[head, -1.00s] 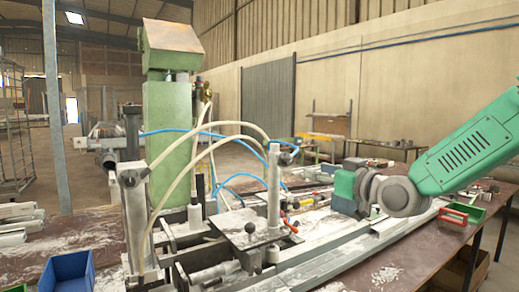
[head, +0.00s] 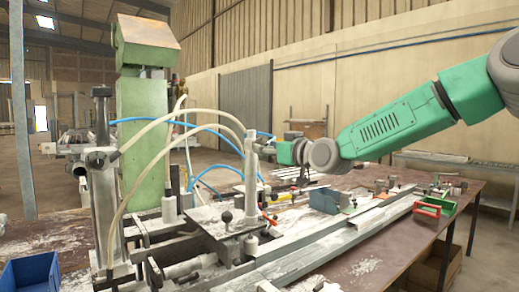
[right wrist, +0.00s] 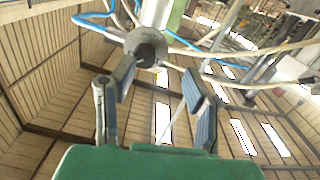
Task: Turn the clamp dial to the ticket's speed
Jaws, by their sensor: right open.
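The clamp bench machine has a green column (head: 140,140), pale and blue hoses and an upright grey post (head: 251,180). My right gripper (head: 268,148) is at the upper end of this post, coming in from the right; its fingers are too small there to make out. In the right wrist view the two fingers (right wrist: 155,88) are apart with nothing between them. A round grey knob with a dark centre (right wrist: 146,46) shows just beyond the fingertips; I cannot tell whether it is the clamp dial. No ticket or dial marking is readable. My left gripper is out of view.
A black ball knob (head: 226,217) stands on the flat plate beside the post. Long metal profiles (head: 350,235) run along the bench. A blue bin (head: 30,272) is at the front left. A blue-grey box (head: 324,201) and a red-handled item (head: 430,207) lie to the right.

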